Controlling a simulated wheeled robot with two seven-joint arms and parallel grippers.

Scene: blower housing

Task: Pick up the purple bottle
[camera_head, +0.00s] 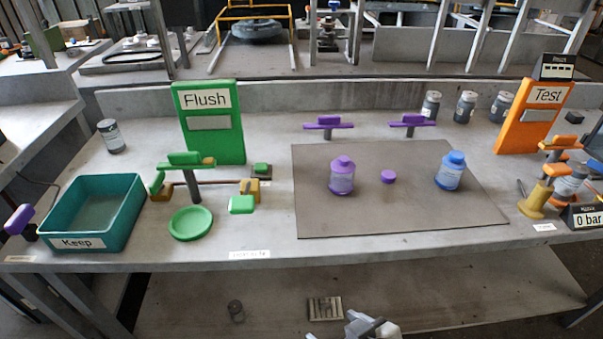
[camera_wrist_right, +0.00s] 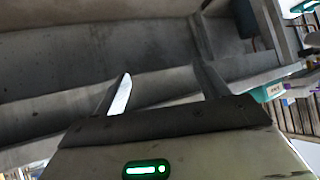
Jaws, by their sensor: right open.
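The purple bottle (camera_head: 342,177) stands upright on the grey-brown mat (camera_head: 400,215) on the table, left of the mat's middle, with a pale label and purple cap. A white and grey part of an arm of mine shows at the bottom edge of the head view, well below and in front of the bottle. In the right wrist view my right gripper (camera_wrist_right: 165,76) is open, with nothing between its two fingers. The bottle does not show in that view. My left gripper is not in view.
A small purple cap (camera_head: 388,177) lies right of the bottle, and a blue bottle (camera_head: 450,171) stands further right. Purple-handled valves (camera_head: 328,123) stand behind. A teal Keep bin (camera_head: 128,222) and green dish (camera_head: 191,223) are at left. The mat's front is clear.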

